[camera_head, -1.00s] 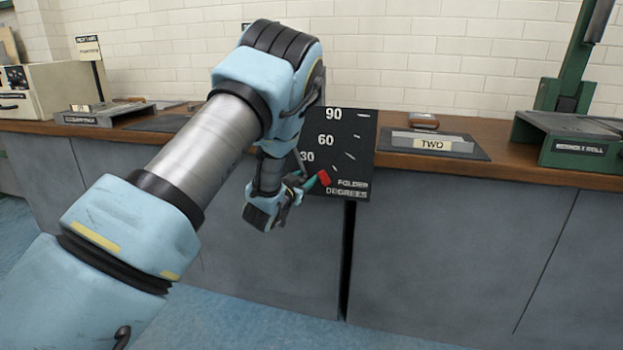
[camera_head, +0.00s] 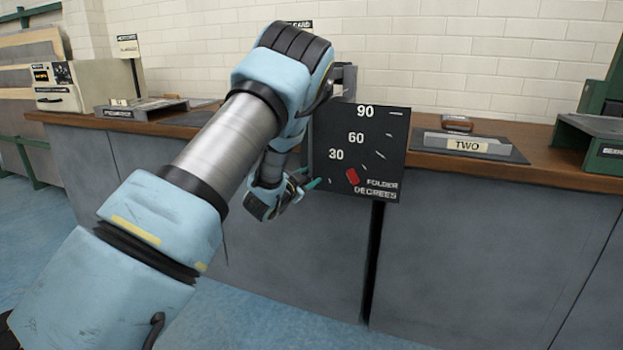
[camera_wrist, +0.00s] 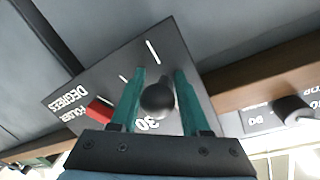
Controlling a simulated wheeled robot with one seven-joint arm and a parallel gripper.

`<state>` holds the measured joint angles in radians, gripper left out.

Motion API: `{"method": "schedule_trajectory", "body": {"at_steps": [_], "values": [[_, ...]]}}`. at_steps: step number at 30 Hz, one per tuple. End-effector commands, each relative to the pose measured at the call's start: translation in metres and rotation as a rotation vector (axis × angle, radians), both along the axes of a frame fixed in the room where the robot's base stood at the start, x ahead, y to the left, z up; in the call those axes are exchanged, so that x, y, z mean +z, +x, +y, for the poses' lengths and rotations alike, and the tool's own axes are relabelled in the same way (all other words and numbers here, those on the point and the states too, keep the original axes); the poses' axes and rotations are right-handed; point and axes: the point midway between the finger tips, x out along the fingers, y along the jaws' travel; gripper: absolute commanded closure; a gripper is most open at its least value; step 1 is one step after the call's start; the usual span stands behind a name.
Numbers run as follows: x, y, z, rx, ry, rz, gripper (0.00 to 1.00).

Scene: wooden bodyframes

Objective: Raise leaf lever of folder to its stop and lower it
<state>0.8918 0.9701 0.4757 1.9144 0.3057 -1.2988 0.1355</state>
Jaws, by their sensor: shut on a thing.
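The folder's black dial panel (camera_head: 385,148) hangs at the counter's front, marked 30, 60 and 90 with white ticks. A red block (camera_head: 352,176), probably its pointer, lies below the 30. It also shows in the wrist view (camera_wrist: 99,108). My gripper (camera_head: 310,183) is low at the panel's left edge. In the wrist view my gripper (camera_wrist: 160,76) has its two green fingers on either side of a dark round knob (camera_wrist: 157,99), seemingly the lever's end, and is shut on it. The lever's shaft and the folder's leaf are hidden.
A wooden counter (camera_head: 550,180) with grey cabinet fronts (camera_head: 470,260) runs along the brick wall. A tray labelled TWO (camera_head: 467,145) lies right of the panel. A green machine (camera_head: 600,140) stands far right. Blue floor in front is clear.

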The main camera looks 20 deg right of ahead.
Motion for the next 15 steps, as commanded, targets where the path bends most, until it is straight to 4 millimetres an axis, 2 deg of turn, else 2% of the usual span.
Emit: {"method": "schedule_trajectory", "body": {"at_steps": [5,6,12,15], "values": [[-0.0009,-0.001,-0.0006,-0.003,0.002,0.001,1.0],[-0.0008,-0.0009,-0.0005,-0.003,0.002,0.0,0.51],[-0.0003,-0.0004,-0.0003,-0.001,0.0,0.0,0.3],[0.0,-0.0002,-0.0001,-0.001,0.0,0.001,0.3]]}}
